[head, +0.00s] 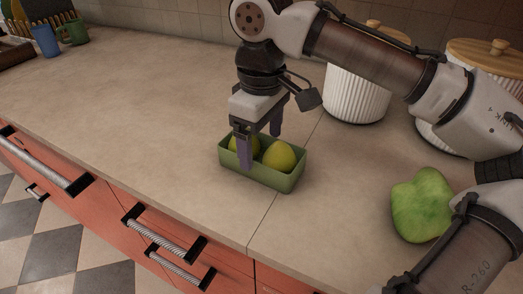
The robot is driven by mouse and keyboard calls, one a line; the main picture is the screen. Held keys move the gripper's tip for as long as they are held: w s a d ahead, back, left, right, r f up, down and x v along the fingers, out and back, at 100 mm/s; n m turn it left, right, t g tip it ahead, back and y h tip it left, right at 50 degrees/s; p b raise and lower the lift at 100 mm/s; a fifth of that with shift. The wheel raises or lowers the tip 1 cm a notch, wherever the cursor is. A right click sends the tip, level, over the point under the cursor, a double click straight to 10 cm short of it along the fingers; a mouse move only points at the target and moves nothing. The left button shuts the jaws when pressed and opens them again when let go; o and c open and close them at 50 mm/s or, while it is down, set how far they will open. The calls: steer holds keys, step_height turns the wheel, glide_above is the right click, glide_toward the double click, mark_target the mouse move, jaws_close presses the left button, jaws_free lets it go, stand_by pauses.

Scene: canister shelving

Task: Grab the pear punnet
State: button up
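The pear punnet (276,181) is a small green open box on the counter, near its front edge. It holds yellow-green pears; one pear (280,156) shows clearly at the right and another (246,144) is partly hidden behind my finger. My gripper (260,148) points down over the punnet with its fingers spread apart. The near finger reaches down at the punnet's front left side, and the far finger is at the back, higher in the picture. I cannot tell whether either finger touches the punnet.
A large green fruit or vegetable (420,205) lies on the counter at the right. White ribbed canisters (355,92) with wooden lids stand behind. A blue cup (45,40) and a green mug (75,32) are far left. The counter (140,110) left of the punnet is clear.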

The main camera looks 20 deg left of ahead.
steer(key=c, duration=0.9)
steer(key=shift+c, duration=0.5)
steer(key=shift+r, duration=0.2)
